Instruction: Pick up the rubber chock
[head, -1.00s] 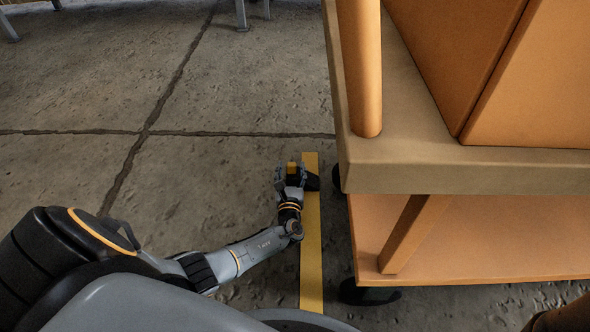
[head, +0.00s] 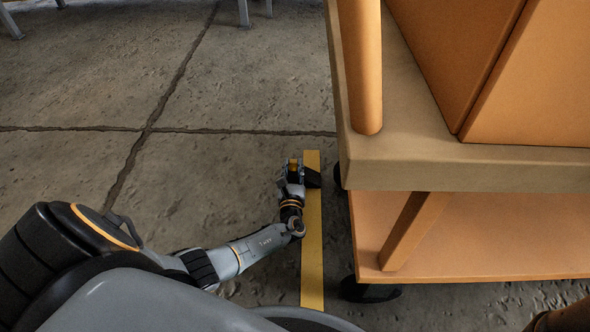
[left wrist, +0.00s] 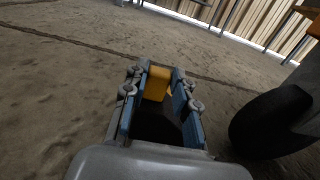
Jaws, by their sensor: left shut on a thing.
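The rubber chock is a black block with a yellow part. In the head view its black side (head: 313,178) shows just right of my left gripper (head: 293,170), over the yellow floor strip. In the left wrist view its yellow part (left wrist: 155,83) and dark body sit between the two blue-padded fingers of the left gripper (left wrist: 160,98). The left gripper is shut on the chock, low near the floor. I cannot tell whether the chock touches the floor. The fingers hide part of it. My right gripper is not in view.
An orange cart (head: 440,165) with a tan deck stands close on the right. Its black wheel (head: 368,291) is near the yellow floor strip (head: 312,255), and a large dark wheel (left wrist: 272,120) shows in the left wrist view.

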